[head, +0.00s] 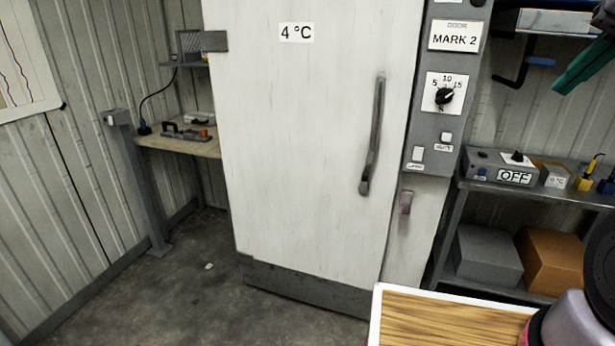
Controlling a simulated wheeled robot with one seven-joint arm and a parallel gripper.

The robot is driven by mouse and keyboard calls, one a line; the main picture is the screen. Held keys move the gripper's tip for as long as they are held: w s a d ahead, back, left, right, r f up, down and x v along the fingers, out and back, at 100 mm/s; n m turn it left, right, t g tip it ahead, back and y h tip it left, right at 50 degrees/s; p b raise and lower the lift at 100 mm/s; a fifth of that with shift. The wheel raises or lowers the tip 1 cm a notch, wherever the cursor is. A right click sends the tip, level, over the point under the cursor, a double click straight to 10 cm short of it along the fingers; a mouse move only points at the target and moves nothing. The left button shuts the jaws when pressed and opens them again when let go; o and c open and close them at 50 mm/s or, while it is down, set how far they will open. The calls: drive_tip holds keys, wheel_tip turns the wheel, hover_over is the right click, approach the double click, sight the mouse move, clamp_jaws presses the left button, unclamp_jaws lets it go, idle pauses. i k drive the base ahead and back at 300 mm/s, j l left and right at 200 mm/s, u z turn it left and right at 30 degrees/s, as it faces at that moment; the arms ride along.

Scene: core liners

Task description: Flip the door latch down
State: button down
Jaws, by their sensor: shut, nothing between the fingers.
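A tall pale door (300,170) with a "4 °C" label fills the middle of the head view and appears closed. A long dark handle (376,135) runs nearly upright near its right edge. A small pinkish-grey latch (405,202) sits on the frame just right of the door, below and right of the handle. It hangs close to upright; its pivot is too small to make out. I cannot make out my gripper; only part of what looks like my arm shows at the lower right corner.
A grey control panel (428,110) with a "MARK 2" plate and a dial stands right of the door. A metal shelf (540,192) on the right holds an "OFF" box (500,168). A bench (180,140) stands on the left. The floor (190,280) before the door is mostly clear.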

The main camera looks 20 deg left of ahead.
sight(363, 188)
drive_tip(key=u, duration=0.5)
drive_tip(key=i+j+u, duration=0.1)
drive_tip(key=i+u, duration=0.4)
drive_tip(key=i, duration=0.25)
